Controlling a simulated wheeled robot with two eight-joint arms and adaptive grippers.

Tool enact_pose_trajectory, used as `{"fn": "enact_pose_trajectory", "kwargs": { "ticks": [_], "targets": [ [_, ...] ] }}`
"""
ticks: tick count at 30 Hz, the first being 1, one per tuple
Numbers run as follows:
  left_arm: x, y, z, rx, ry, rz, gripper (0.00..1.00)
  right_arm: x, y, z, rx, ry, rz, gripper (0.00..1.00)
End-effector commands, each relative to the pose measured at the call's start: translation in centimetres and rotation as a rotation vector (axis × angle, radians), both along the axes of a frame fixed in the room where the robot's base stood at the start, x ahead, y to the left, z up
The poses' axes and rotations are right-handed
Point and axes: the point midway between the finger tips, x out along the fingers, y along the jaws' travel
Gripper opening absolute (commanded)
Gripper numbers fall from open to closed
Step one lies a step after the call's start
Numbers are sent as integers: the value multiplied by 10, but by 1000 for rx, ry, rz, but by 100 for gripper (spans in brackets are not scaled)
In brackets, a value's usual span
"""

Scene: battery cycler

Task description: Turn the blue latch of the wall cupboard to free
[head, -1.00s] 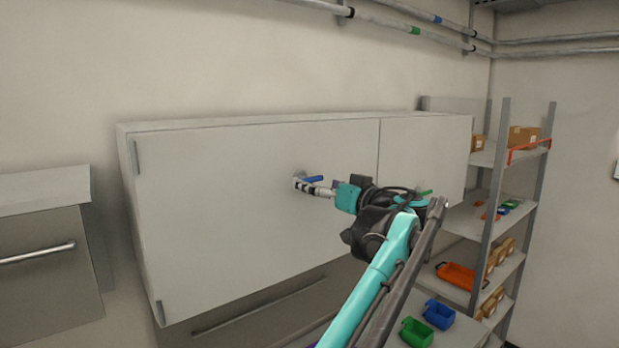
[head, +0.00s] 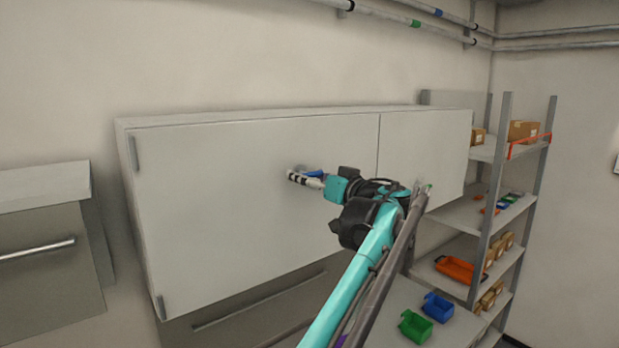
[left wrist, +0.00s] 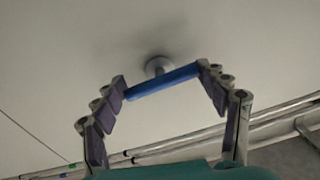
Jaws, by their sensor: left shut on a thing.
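The wall cupboard (head: 230,200) has a wide left door with a blue latch (head: 314,173) near its right edge. In the left wrist view the blue latch (left wrist: 162,82) is a bar on a round grey mount (left wrist: 157,65), slightly tilted in the picture. My left gripper (head: 304,180) is at the latch in the head view. In the left wrist view my left gripper (left wrist: 163,81) has a finger at each end of the bar and is shut on it. The gripper hides part of the latch in the head view. My right gripper is not in view.
My left arm crosses in front of the cupboard's narrower right door (head: 420,145). A shelf rack (head: 483,215) with boxes and bins stands at the right. A blue bin (head: 438,307) and a green bin (head: 416,327) sit below. A drawer unit (head: 45,260) is at the left.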

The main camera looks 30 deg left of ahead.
Motion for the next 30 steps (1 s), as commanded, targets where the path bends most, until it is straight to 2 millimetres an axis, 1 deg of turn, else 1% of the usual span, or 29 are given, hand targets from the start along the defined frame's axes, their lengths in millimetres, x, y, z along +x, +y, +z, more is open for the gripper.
{"fn": "enact_pose_trajectory", "kwargs": {
  "ticks": [5, 11, 30],
  "targets": [
    [0, 0, 1, 17, 39, -1, 21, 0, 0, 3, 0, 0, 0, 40],
    [0, 0, 2, 63, 150, -1, 21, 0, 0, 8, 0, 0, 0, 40],
    [0, 0, 2, 293, 700, -2, 21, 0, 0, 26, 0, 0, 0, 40]
  ]
}}
